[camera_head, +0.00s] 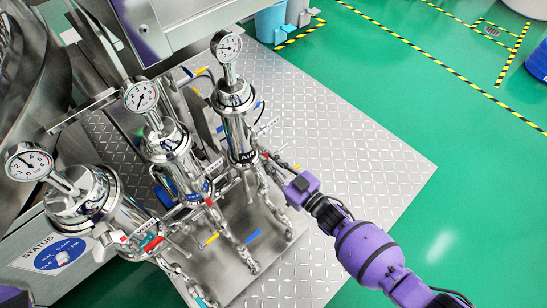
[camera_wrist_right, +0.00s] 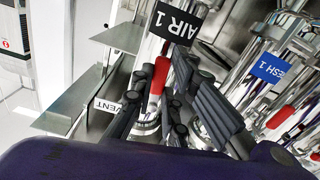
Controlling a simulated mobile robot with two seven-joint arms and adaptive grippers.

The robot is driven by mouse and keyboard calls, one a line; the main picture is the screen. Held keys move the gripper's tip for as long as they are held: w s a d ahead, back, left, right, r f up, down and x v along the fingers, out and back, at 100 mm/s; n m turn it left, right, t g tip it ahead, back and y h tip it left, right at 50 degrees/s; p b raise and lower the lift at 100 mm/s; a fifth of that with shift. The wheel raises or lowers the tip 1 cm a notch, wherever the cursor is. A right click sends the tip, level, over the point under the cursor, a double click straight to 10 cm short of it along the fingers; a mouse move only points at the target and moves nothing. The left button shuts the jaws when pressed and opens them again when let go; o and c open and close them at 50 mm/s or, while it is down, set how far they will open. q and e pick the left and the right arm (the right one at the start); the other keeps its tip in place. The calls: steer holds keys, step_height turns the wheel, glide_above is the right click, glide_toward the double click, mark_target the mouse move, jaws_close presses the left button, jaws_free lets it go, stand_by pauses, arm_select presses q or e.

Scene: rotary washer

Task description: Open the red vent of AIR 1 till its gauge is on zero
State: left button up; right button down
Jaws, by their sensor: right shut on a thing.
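The red vent handle (camera_wrist_right: 158,78) of AIR 1 stands below the black AIR 1 label (camera_wrist_right: 175,25) in the right wrist view, with a white VENT label (camera_wrist_right: 107,106) beside it. My right gripper (camera_wrist_right: 172,98) has its dark fingers on both sides of the handle and is shut on it. In the head view my right gripper (camera_head: 276,163) reaches the lower part of the rightmost steel housing (camera_head: 236,98). The gauge (camera_head: 226,46) on top of that housing faces me, but its needle is too small to read surely. My left gripper is not in view.
Two more steel housings with gauges (camera_head: 141,96) (camera_head: 28,162) stand to the left. A blue FRESH 1 label (camera_wrist_right: 270,68) and another red handle (camera_wrist_right: 280,117) are close on the right in the wrist view. The tread-plate floor (camera_head: 350,150) to the right is clear.

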steer(key=shift+s+a+m, duration=0.2)
steer(key=shift+s+m, duration=0.05)
steer(key=shift+m, duration=0.55)
steer(key=c, duration=1.7)
jaws_free()
steer(key=v, duration=1.2)
